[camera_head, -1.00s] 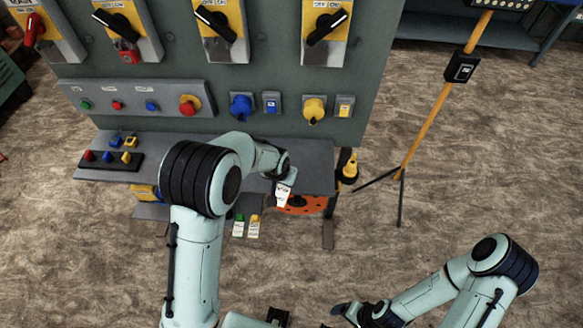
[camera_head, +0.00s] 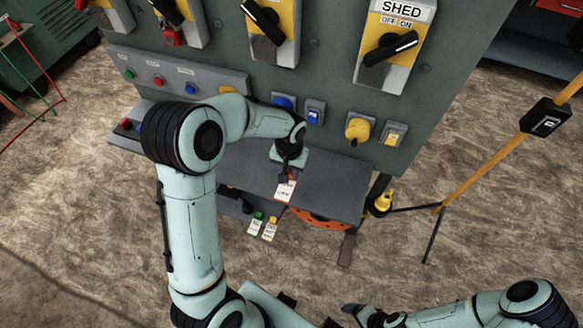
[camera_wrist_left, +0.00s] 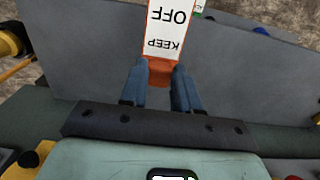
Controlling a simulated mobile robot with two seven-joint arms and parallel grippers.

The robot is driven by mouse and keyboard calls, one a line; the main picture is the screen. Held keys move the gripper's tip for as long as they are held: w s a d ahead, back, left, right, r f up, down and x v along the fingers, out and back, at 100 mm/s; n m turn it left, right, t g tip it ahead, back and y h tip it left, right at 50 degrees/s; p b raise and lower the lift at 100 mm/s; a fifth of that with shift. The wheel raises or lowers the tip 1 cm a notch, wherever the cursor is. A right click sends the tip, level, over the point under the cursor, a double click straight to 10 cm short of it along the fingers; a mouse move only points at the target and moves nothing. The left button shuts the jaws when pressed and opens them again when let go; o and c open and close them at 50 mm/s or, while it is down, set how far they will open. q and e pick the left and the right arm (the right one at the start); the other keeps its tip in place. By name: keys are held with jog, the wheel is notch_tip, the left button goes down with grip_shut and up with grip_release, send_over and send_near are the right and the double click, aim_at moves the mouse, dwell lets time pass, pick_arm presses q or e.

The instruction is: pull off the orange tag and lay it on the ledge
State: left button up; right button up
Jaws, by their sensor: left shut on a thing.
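The orange tag (camera_wrist_left: 162,70), with a white "KEEP OFF" label (camera_wrist_left: 168,32), is between the fingers of my left gripper (camera_wrist_left: 161,86) in the left wrist view. In the head view my left gripper (camera_head: 287,178) is shut on it, and the tag (camera_head: 285,190) shows at the front edge of the grey ledge (camera_head: 335,187). I cannot tell whether the tag touches the ledge. The ledge also fills much of the left wrist view (camera_wrist_left: 240,75). My right gripper (camera_head: 355,312) is low in the head view, away from the ledge; its fingers are unclear.
A green tag (camera_head: 256,222) and a yellow tag (camera_head: 270,229) hang below the ledge. An orange round part (camera_head: 320,218) is under it. The panel behind carries a yellow knob (camera_head: 358,129) and switches. The ledge's right part is clear. A yellow pole (camera_head: 500,150) stands right.

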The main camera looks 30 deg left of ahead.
aim_at(290, 183)
pick_arm(q)
notch_tip(290, 183, down, 5)
jog(key=shift+s+f+b, duration=0.1)
jog(key=shift+b, duration=1.1)
jog(key=shift+f, duration=0.6)
pick_arm(e)
jog(key=shift+s+f, duration=0.4)
jog(key=shift+f, duration=0.25)
jog(key=shift+s+f, duration=0.35)
jog(key=shift+f, duration=0.35)
jog(key=shift+s+f, duration=0.4)
jog(key=shift+f, duration=0.25)
pick_arm(q)
jog(key=shift+f+b, duration=0.55)
jog(key=shift+b, duration=0.1)
pick_arm(e)
jog(key=shift+s+f, duration=0.2)
jog(key=shift+f, duration=0.25)
pick_arm(q)
jog(key=o, duration=1.1)
notch_tip(290, 183, up, 14)
jog(key=shift+f+p, duration=0.25)
jog(key=shift+p, duration=0.3)
pick_arm(e)
jog(key=shift+w+r, duration=0.3)
jog(key=shift+r, duration=0.3)
